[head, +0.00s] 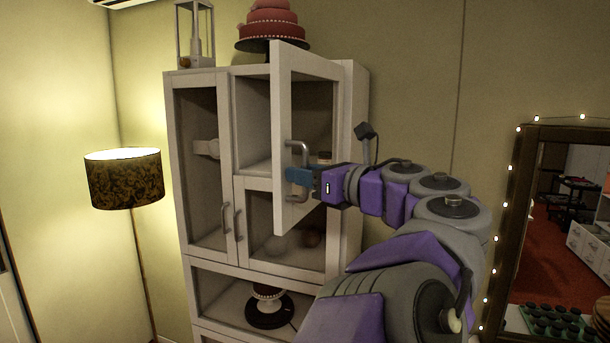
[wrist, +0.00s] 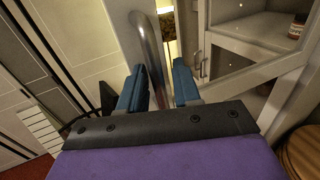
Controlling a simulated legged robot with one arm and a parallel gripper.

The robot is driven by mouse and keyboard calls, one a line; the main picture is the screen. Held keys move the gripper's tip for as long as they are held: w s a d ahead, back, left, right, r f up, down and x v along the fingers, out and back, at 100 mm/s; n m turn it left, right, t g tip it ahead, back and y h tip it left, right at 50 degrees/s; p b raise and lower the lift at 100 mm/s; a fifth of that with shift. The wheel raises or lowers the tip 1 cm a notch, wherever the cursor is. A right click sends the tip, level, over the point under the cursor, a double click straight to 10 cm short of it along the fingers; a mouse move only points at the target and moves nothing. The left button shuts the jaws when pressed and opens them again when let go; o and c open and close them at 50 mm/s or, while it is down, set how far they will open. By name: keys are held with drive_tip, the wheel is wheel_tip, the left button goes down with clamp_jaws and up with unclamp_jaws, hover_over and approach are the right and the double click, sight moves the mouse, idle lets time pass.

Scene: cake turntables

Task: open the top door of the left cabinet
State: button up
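A white cabinet (head: 203,262) stands against the back wall. Its top right door (head: 283,120) is swung partly open toward me, with the upper compartment showing beside it. The door has a curved metal handle (head: 304,150). My gripper (head: 298,176) is at this handle, its blue fingers around the bar. In the wrist view the handle (wrist: 148,42) runs between the two fingers of my gripper (wrist: 160,82), close to the left finger, with a narrow gap to the right one. The fingers are apart. Contact with the bar cannot be made out.
The left door (head: 203,150) and lower right door of the cabinet are closed. A red tiered cake (head: 268,27) and a lantern (head: 195,40) stand on top. A lamp (head: 124,178) is at the left. A mirror with lights (head: 515,170) is at the right.

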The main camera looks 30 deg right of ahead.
drive_tip(key=b+v, duration=0.1)
drive_tip(key=v, duration=1.6)
drive_tip(key=shift+s+b, duration=0.2)
drive_tip(key=shift+b, duration=0.15)
drive_tip(key=shift+d, duration=0.1)
